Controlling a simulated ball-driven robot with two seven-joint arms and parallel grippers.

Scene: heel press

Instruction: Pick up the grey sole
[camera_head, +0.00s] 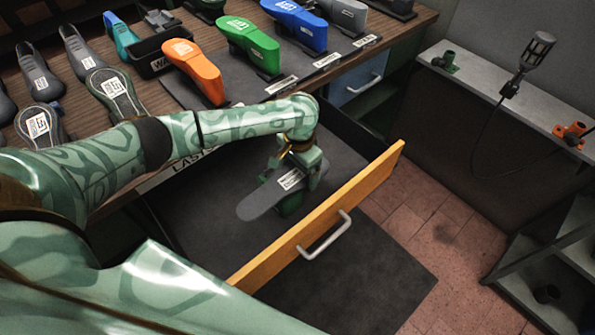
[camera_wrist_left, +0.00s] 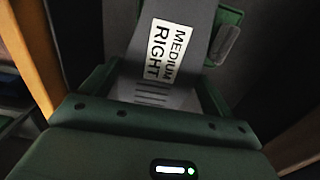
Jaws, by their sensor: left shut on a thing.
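The grey sole (camera_head: 262,203) is in the open drawer, with its rounded end towards the lower left. Its white label reads "MEDIUM RIGHT" in the left wrist view, where the sole (camera_wrist_left: 190,18) runs between the fingers. My left gripper (camera_head: 296,178) reaches down into the drawer and is shut on the sole near the labelled part. Whether the sole touches the drawer floor I cannot tell. My right gripper is not in view.
The drawer's wooden front (camera_head: 325,215) with its metal handle stands close right of the gripper. The bench above holds orange (camera_head: 194,67), green (camera_head: 248,42) and blue (camera_head: 297,22) lasts and several grey soles. A shelf (camera_head: 480,85) with tools is at the right.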

